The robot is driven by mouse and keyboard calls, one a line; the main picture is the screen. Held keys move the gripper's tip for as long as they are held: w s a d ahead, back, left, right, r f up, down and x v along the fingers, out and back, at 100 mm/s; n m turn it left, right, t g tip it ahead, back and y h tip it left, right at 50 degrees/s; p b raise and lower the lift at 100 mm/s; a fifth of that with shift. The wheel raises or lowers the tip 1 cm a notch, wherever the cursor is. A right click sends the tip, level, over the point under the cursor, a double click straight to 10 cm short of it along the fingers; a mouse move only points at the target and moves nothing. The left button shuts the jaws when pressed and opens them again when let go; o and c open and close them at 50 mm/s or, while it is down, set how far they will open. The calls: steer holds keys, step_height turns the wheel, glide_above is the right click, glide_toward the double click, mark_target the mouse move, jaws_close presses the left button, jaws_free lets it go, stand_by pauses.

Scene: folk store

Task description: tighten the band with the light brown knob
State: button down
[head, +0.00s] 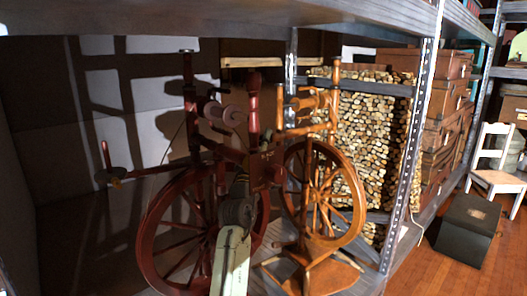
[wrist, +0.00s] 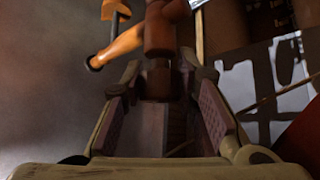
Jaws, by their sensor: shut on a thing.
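A dark red spinning wheel (head: 152,232) stands in front on the shelf. A light brown spinning wheel (head: 350,190) stands behind it to the right. In the wrist view, my gripper (wrist: 161,82) is closed around a reddish-brown turned wooden part (wrist: 157,50), which sits between the far ends of its fingers. I cannot tell whether this part is the light brown knob. An orange-brown wooden piece (wrist: 120,46) lies beyond the fingers at the upper left. In the head view my arm reaches up in front of the dark red wheel, and the fingertips are hard to make out. The band is too thin to make out.
A metal shelf post (head: 420,110) stands to the right of the wheels. A dark box (head: 467,228) and a white chair (head: 492,155) stand on the floor at right. The left part of the shelf is mostly clear.

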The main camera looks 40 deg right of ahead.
steer(key=c, duration=1.2)
jaws_free()
steer(key=shift+c, duration=0.2)
steer(key=shift+r+p, duration=0.1)
steer(key=shift+p, duration=0.3)
steer(key=shift+r+p, duration=0.15)
steer(key=shift+p, duration=0.3)
steer(key=n+y+p, duration=0.1)
steer(key=p, duration=0.3)
steer(key=shift+r, duration=0.2)
steer(key=shift+n+p, duration=0.4)
steer(key=shift+p, duration=0.45)
steer(key=n+y+p, duration=0.3)
steer(key=p, duration=1.2)
steer(key=shift+s+n, duration=0.1)
steer(key=shift+n, duration=0.2)
